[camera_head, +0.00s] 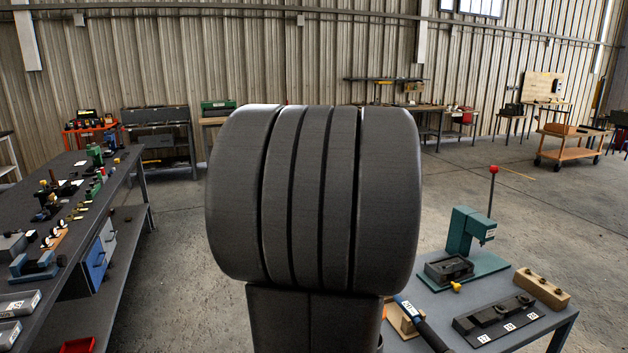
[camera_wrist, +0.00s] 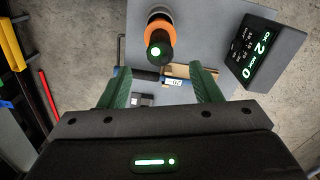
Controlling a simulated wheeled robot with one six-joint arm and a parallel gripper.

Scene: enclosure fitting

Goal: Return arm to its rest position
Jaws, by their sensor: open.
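My gripper (camera_wrist: 163,88) shows in the wrist view with its two green fingers spread apart. Nothing is held between them. Beyond the fingers is a grey table top (camera_wrist: 205,35) with small items on it. A dark tool with an orange ring (camera_wrist: 158,40) and a lit green end stands just above the gap between the fingers in the picture. In the head view, a large dark ribbed part of my arm (camera_head: 312,195) fills the middle, and the gripper is not visible there.
In the head view, a right-hand table holds a green press (camera_head: 465,232), a black fixture (camera_head: 497,320) and a wooden block (camera_head: 541,288). A long bench (camera_head: 100,195) with tools stands left. A counter display (camera_wrist: 264,52) shows in the wrist view. Open floor lies behind.

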